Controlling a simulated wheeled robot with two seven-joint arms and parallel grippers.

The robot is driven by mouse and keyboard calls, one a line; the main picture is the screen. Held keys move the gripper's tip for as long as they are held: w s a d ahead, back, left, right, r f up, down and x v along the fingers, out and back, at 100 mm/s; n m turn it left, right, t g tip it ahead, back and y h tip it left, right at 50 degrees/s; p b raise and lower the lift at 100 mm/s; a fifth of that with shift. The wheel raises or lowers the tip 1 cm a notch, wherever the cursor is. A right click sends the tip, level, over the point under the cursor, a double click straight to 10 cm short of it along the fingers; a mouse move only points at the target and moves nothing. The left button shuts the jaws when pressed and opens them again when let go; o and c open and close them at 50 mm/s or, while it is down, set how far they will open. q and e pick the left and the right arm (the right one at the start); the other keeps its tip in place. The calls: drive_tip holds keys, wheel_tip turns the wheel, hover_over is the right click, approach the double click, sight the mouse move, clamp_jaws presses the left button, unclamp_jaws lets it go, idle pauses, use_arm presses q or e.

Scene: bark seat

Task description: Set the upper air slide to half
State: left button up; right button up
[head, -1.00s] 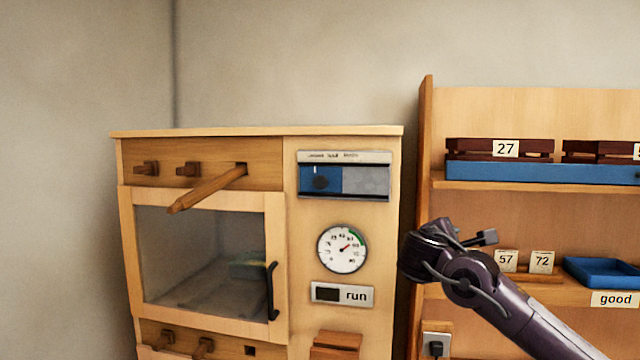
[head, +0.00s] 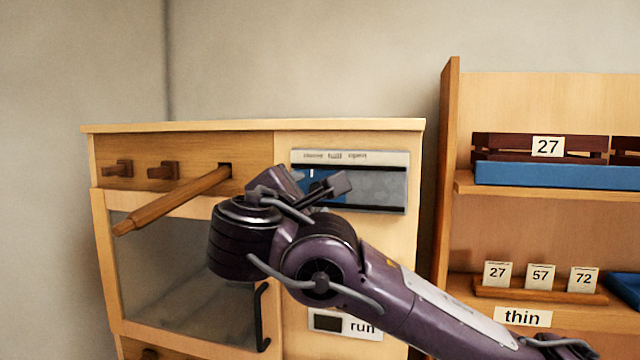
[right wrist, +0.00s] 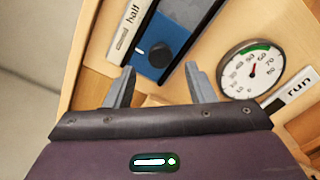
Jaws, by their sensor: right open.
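The upper air slide (head: 375,188) is a panel set high on the right of the wooden cabinet, with a blue plate at left and grey at right. Small lettering on the strip (head: 350,157) above it seems to read closed, half, open. In the right wrist view the blue plate (right wrist: 178,32) carries a dark round knob (right wrist: 160,54), with a white mark beside it. My right gripper (head: 312,190) is in front of the slide and hides the knob in the head view. Its fingers (right wrist: 159,78) are open and empty, pointing toward the knob, apart from it. My left gripper is not in view.
A wooden handle (head: 175,200) juts out at upper left, close to my right gripper. A glass door with a black handle (head: 263,318) is below. A round gauge (right wrist: 252,70) and a run label (head: 362,327) sit under the slide. Shelves (head: 530,88) stand at right.

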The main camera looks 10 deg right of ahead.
sight(317, 188)
drive_tip(key=x, duration=0.1)
drive_tip(key=p+x, duration=0.2)
drive_tip(key=shift+w+d+r, duration=0.2)
drive_tip(key=shift+w+r, duration=0.05)
drive_tip(key=shift+r, duration=0.05)
drive_tip(key=shift+w+d+f+p, duration=0.15)
drive_tip(key=shift+w+d+p, duration=0.1)
drive_tip(key=shift+w, duration=0.3)
drive_tip(key=shift+w+d+f+p, duration=0.2)
drive_tip(key=shift+w, duration=0.35)
drive_tip(key=shift+s, duration=0.1)
drive_tip(key=shift+s+a, duration=0.1)
drive_tip(key=shift+c, duration=0.8)
drive_tip(key=c, duration=0.5)
clamp_jaws()
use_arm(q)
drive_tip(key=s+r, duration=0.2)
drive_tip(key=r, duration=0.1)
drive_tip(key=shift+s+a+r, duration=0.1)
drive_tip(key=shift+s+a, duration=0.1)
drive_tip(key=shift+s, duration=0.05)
use_arm(e)
drive_tip(key=shift+f, duration=0.1)
